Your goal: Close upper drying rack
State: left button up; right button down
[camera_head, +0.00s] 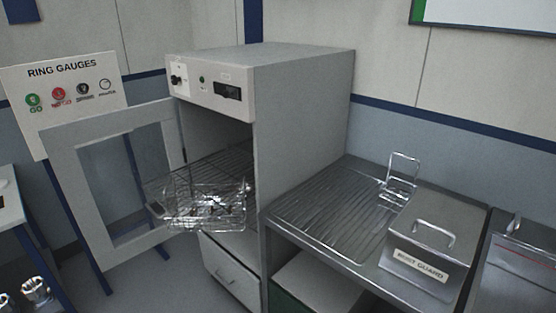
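The grey drying cabinet (302,100) stands left of centre, and its windowed door (70,190) is swung wide open to the left. A wire rack (158,186) sticks out through the cabinet's front opening, so it is pulled out. A wire basket (178,222) sits at the rack's outer end, with small shiny parts inside that are too small to tell apart. A small pale tab (157,209) shows at the basket's left end. The deep inside of the cabinet is dark. Neither of my grippers is in view.
A steel bench (290,213) with a ribbed top stands right of the cabinet. It carries a lidded box (440,235) labelled "GUARD" and a wire holder (400,175). A closed drawer (230,272) is below the cabinet opening. A ring gauges sign (65,85) stands behind the door.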

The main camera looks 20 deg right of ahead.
aim_at(250, 156)
jog(key=i+j+z, duration=0.2)
jog(key=i+z, duration=0.2)
jog(key=i+j+z, duration=0.35)
